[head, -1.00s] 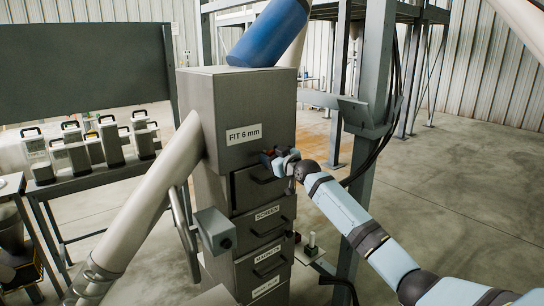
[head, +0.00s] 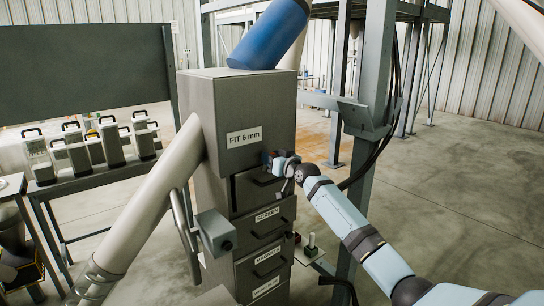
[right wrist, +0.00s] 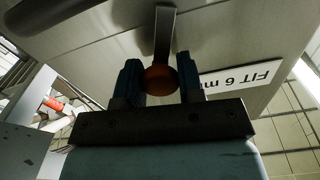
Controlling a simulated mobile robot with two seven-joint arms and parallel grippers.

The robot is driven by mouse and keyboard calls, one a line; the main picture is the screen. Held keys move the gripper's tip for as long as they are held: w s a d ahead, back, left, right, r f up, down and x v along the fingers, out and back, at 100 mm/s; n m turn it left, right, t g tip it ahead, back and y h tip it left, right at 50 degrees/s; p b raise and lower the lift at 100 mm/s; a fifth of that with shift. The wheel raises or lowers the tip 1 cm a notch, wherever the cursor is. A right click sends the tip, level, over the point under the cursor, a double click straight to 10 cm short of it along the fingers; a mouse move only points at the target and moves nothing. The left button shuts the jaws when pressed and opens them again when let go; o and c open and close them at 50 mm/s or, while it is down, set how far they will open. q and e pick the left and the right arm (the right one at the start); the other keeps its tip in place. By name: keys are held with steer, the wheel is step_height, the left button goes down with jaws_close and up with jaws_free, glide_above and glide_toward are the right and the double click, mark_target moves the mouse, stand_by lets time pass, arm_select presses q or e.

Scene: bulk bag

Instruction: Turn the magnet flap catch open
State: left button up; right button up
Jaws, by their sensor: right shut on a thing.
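A grey metal housing (head: 215,115) stands in the middle, with stacked front panels marked SCREEN and MAGNETS (head: 267,253). My right gripper (head: 278,162) is at the right side of the unlabelled upper panel (head: 255,186), just below the FIT 6 mm label. In the right wrist view its two dark fingers (right wrist: 160,84) are shut on a round orange-brown knob (right wrist: 160,79). A flat metal strip (right wrist: 165,35) runs up from the knob. In the head view the gripper hides most of this catch. The MAGNETS panel is lower and apart from the gripper. My left gripper is out of view.
A thick beige pipe (head: 150,208) slants across the front left of the housing. A grey steel post (head: 370,90) with black cables stands close behind my right arm. A bench with several handled containers (head: 111,143) is at the left. Open floor lies at right.

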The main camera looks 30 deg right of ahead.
steer(key=m+p, duration=0.2)
steer(key=m, duration=0.4)
steer(key=m+p, duration=0.1)
steer(key=m, duration=0.2)
steer(key=shift+r+m+p, duration=0.1)
steer(key=shift+m+p, duration=0.9)
steer(key=shift+m, duration=0.8)
